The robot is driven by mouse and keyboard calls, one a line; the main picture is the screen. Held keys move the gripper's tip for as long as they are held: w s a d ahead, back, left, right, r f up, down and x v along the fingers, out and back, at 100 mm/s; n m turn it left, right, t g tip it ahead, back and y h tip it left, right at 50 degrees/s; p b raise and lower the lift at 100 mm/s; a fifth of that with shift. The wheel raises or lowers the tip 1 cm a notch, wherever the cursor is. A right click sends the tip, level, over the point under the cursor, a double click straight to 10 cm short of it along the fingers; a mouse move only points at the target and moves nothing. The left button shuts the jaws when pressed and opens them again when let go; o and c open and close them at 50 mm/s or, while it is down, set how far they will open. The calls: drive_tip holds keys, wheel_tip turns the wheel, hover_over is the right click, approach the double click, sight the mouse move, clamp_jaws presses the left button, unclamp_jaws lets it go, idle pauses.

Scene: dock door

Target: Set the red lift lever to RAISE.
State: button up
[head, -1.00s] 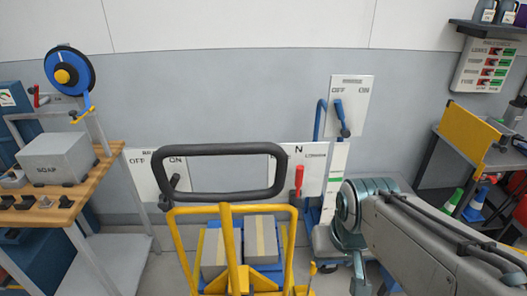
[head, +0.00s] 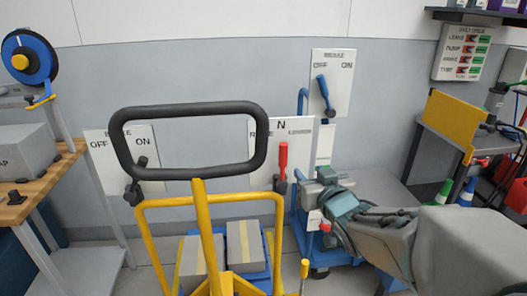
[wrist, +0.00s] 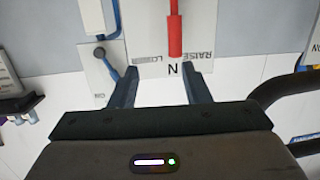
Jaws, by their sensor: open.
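The red lift lever (head: 283,160) stands upright on its white plate (head: 262,150), pointing at the N mark. In the head view the black handle hides part of the RAISE lettering at the plate's left; LOWER is at the right. My gripper (head: 312,186) is just right of the lever in the head view. In the wrist view, which is upside down, my gripper (wrist: 160,70) is open and empty.
A yellow pallet truck with a black loop handle (head: 190,110) and boxes (head: 245,245) stands in front of the plate. A blue-lever bridge switch (head: 323,97) is above right. Another ON/OFF switch (head: 138,170) is left. A wooden bench (head: 60,165) stands far left.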

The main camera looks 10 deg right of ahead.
sight(285, 151)
drive_tip(key=w+a+p, duration=0.1)
drive_tip(key=w+p, duration=0.1)
drive_tip(key=w, duration=0.2)
drive_tip(key=w+a+y+p, duration=0.1)
drive_tip(key=w+p, duration=0.1)
drive_tip(key=w, duration=0.3)
drive_tip(key=w+a+n+t+y+p, duration=0.1)
drive_tip(key=w+a+p, duration=0.1)
drive_tip(key=w, duration=0.2)
drive_tip(key=shift+w+f, duration=0.1)
drive_tip(key=shift+w, duration=0.25)
clamp_jaws()
